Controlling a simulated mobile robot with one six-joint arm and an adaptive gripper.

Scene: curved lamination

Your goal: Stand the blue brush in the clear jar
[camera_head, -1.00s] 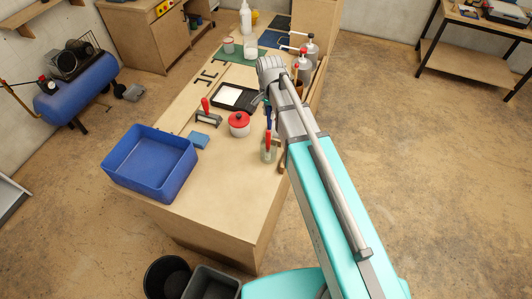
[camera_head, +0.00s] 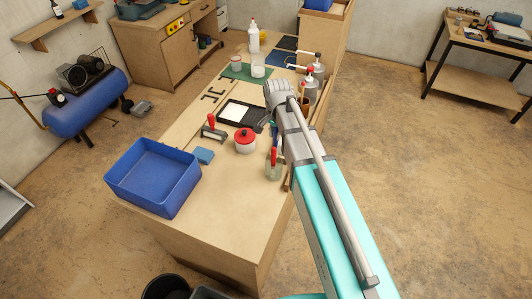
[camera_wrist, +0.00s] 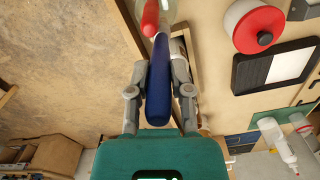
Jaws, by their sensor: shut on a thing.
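The blue brush (camera_wrist: 159,85) is between the fingers of my gripper (camera_wrist: 159,72) in the wrist view, its thick handle end toward the camera. A sliver of it (camera_head: 275,131) shows beside my arm in the head view. The clear jar (camera_head: 274,173) stands near the bench's right edge with a red-handled tool (camera_head: 273,156) in it. In the wrist view the jar (camera_wrist: 173,8) is cut by the top edge, and the red handle (camera_wrist: 150,18) shows beyond the brush. The brush's far end is hidden; I cannot tell whether it is over or in the jar.
Metal pump cans (camera_head: 309,88) stand behind. The bench front is clear.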

